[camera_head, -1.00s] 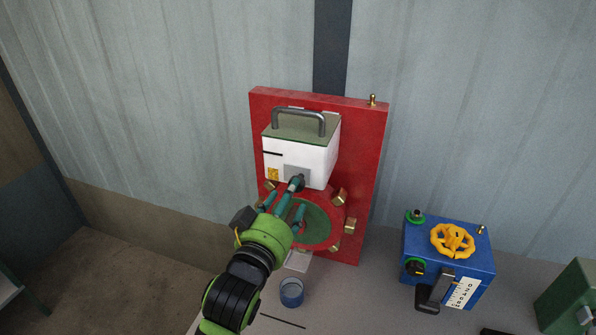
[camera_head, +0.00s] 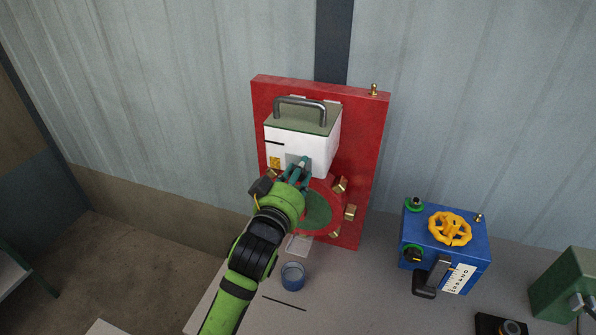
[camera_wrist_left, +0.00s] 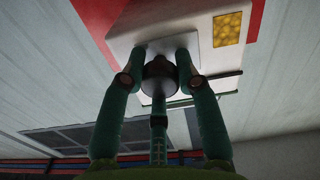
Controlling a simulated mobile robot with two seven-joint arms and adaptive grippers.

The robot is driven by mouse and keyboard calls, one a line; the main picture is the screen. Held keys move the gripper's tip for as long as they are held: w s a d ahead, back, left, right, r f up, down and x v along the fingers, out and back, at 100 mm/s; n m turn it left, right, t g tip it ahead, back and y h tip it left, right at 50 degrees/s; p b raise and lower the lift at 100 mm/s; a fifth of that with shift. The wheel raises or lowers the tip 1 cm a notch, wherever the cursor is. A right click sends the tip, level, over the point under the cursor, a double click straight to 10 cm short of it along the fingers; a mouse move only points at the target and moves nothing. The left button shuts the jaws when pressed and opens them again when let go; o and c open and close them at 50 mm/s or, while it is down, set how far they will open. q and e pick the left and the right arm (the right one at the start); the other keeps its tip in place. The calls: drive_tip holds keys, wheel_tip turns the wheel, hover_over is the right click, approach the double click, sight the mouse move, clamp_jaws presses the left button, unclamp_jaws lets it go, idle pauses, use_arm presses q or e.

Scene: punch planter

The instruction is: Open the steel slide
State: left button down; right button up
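The steel slide (camera_wrist_left: 154,45) is a small grey plate with a round dark knob (camera_wrist_left: 159,76), on the front of a white box (camera_head: 321,156) with a green-grey lid. The plate also shows in the head view (camera_head: 291,158), partly hidden by my fingers. My left gripper (camera_head: 298,173) is at the plate from below. In the left wrist view, its teal fingers (camera_wrist_left: 160,68) stand on both sides of the knob, with a third finger below, and look closed in on it. Exact contact is hard to see. My right gripper is not in view.
The box is on a red panel (camera_head: 364,150) with brass blocks and a green disc (camera_head: 318,210). A blue cup (camera_head: 292,275) stands below on the grey table (camera_head: 350,300). A blue box (camera_head: 470,245) with a yellow handwheel (camera_head: 450,229) stands to the right.

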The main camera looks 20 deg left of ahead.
sight(317, 165)
use_arm(q)
drive_tip(key=shift+d+r, duration=0.15)
drive_tip(key=shift+d, duration=0.75)
drive_tip(key=shift+d+r, duration=0.1)
drive_tip(key=shift+d, duration=0.55)
drive_tip(key=c, duration=0.9)
unclamp_jaws()
drive_tip(key=shift+s, duration=0.1)
drive_tip(key=s, duration=1.1)
drive_tip(key=shift+s+a, duration=0.25)
drive_tip(key=shift+s, duration=0.15)
